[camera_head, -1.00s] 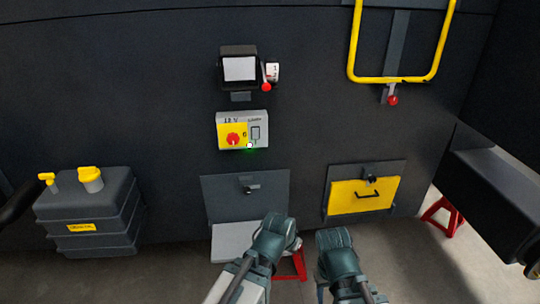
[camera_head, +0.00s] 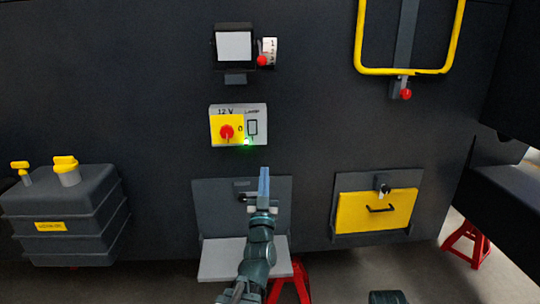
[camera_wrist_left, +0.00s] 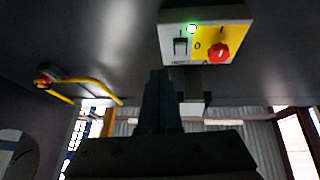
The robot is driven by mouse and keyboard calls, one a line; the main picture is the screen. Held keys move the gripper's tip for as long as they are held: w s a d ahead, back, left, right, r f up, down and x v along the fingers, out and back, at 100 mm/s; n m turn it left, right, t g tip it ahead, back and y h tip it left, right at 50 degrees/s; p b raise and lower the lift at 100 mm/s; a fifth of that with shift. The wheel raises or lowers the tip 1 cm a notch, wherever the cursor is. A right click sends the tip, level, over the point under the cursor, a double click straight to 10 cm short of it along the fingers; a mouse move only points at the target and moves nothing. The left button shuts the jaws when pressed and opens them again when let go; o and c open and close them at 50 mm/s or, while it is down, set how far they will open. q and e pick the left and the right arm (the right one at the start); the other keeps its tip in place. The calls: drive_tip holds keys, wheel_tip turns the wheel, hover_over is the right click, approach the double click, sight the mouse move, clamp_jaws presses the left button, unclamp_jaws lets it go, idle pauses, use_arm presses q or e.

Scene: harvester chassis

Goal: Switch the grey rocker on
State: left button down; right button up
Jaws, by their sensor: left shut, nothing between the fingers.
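The grey rocker (camera_head: 252,128) is a small upright switch on the light right half of a control box (camera_head: 259,109) on the dark wall. The wrist view shows the box upside down, with the rocker (camera_wrist_left: 181,47) left of the red knob (camera_wrist_left: 218,53). I cannot tell which way the rocker is tipped. A green light (camera_head: 247,142) glows below it. My left gripper (camera_head: 264,172) is shut and empty, pointing up, below the box in the head view and apart from it. Its dark fingers (camera_wrist_left: 158,78) show in the wrist view. My right gripper's fingers are out of view.
The red knob (camera_head: 227,132) sits on the box's yellow half, left of the rocker. A screen (camera_head: 234,46) and red-tipped lever (camera_head: 262,61) are above. An open flap (camera_head: 225,262) is below. A yellow drawer (camera_head: 360,216) is right, a grey tank (camera_head: 68,215) left.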

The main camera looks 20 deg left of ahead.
sight(253, 129)
use_arm(q)
drive_tip(key=s+a+n+y, duration=0.1)
drive_tip(key=y, duration=0.1)
drive_tip(key=s+r+n+y+b, duration=0.1)
drive_tip(key=y, duration=0.1)
drive_tip(key=shift+s+a, duration=0.1)
drive_tip(key=shift+a, duration=0.3)
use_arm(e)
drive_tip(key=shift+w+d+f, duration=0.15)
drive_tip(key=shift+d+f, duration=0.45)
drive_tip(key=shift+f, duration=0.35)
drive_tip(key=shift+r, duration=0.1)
use_arm(q)
drive_tip(key=p+x, duration=0.2)
drive_tip(key=x, duration=0.2)
drive_tip(key=w+f+p+x, duration=0.1)
drive_tip(key=x, duration=0.3)
drive_tip(key=f+p+x, duration=0.1)
drive_tip(key=p+x, duration=0.1)
drive_tip(key=x, duration=0.2)
drive_tip(key=shift+w+a+r+p, duration=0.1)
drive_tip(key=shift+w+a+p, duration=0.15)
drive_tip(key=shift+a+p, duration=0.15)
drive_tip(key=shift+w+a, duration=0.25)
drive_tip(key=shift+w, duration=0.1)
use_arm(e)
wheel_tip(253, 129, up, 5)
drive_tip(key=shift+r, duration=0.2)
